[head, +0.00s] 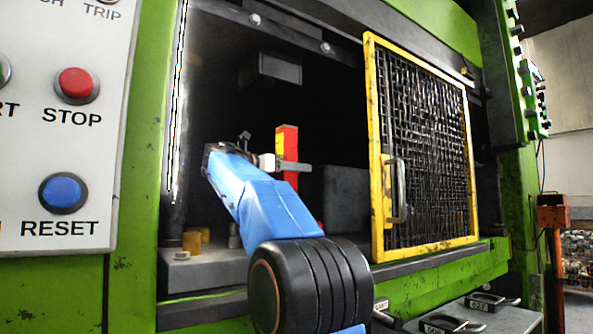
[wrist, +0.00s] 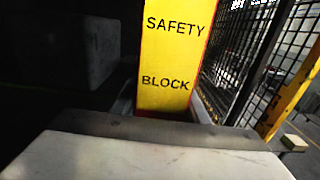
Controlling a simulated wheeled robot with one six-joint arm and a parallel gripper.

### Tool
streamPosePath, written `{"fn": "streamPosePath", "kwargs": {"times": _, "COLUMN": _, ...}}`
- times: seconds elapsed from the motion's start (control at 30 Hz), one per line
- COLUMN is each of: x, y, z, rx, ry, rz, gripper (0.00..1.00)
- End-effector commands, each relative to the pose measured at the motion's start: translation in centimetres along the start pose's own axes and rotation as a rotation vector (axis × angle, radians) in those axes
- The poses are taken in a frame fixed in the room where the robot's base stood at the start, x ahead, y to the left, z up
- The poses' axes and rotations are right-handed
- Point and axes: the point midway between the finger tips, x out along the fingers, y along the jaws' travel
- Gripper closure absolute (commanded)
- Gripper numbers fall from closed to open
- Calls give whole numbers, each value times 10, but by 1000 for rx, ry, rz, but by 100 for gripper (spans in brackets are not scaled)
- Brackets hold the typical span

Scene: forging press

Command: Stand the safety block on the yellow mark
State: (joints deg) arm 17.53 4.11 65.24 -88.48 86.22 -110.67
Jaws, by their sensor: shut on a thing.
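The safety block (head: 288,143) is a tall red and yellow bar, roughly upright inside the dark press opening. My gripper (head: 287,164) is shut on it around its middle. In the wrist view the block's yellow face (wrist: 176,58) reads "SAFETY BLOCK", above a pale gripper part (wrist: 150,157) that fills the bottom. The block's lower end is hidden behind my arm in the head view and behind the gripper in the wrist view, so I cannot tell whether it touches the press bed. The yellow mark cannot be made out in either view.
A yellow-framed mesh guard (head: 376,150) covers the right part of the opening, right of the block. Small yellow cylinders (head: 192,242) stand on the bed at left. A dark block (head: 345,198) lies behind my arm. A control panel (head: 65,130) is at far left.

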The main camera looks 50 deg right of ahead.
Motion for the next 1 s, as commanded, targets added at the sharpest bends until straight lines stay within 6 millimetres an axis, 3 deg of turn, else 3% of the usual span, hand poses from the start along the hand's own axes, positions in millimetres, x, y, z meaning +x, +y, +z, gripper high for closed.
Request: {"fn": "streamPosePath", "kwargs": {"times": 1.0, "x": -2, "y": -1, "z": -5, "rx": 2, "ry": -1, "rz": 0, "gripper": 100}}
